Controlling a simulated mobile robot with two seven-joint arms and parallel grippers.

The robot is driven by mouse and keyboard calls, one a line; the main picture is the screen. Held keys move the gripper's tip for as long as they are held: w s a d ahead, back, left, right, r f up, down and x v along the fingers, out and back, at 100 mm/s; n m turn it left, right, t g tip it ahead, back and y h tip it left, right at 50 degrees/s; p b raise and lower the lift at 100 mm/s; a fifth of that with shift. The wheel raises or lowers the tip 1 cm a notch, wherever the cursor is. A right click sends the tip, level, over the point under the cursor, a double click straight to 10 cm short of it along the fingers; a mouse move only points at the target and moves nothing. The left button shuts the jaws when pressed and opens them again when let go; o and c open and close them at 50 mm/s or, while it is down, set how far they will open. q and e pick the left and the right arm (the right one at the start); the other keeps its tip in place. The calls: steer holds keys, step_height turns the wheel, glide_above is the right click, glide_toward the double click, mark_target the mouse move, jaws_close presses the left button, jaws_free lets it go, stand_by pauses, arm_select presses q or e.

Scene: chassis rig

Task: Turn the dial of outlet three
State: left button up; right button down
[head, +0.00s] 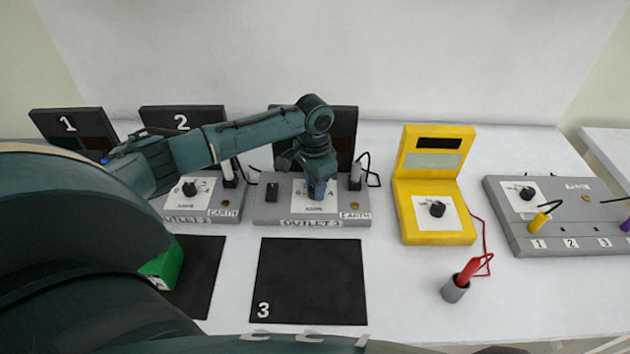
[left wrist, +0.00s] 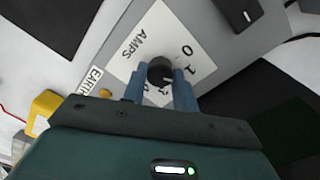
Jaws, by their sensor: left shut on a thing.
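The outlet three box (head: 270,213) is a grey unit labelled OUTLET 3, with a white AMPS plate (head: 299,204) on top. My left gripper (head: 318,194) reaches down onto that plate from above. In the left wrist view its blue fingers (left wrist: 162,88) are shut on the black dial (left wrist: 160,70), one on each side. The white AMPS plate (left wrist: 180,45) with its numbers shows around the dial. In the head view the gripper hides the dial. My right gripper is not in view.
The outlet two box (head: 178,205) stands to the left. A yellow meter (head: 436,225) with its own dial, a red probe in a grey holder (head: 454,291) and a grey panel (head: 520,230) stand right. A black mat marked 3 (head: 311,280) lies in front.

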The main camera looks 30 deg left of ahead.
mark_target(313, 188)
arm_select(q)
steer(key=n, duration=0.5)
steer(key=shift+n, duration=2.5)
steer(key=shift+a+r, duration=0.1)
steer(key=o, duration=1)
steer(key=shift+c, duration=0.2)
step_height(313, 188, up, 13)
steer(key=shift+a+b, duration=0.15)
steer(key=shift+b, duration=0.25)
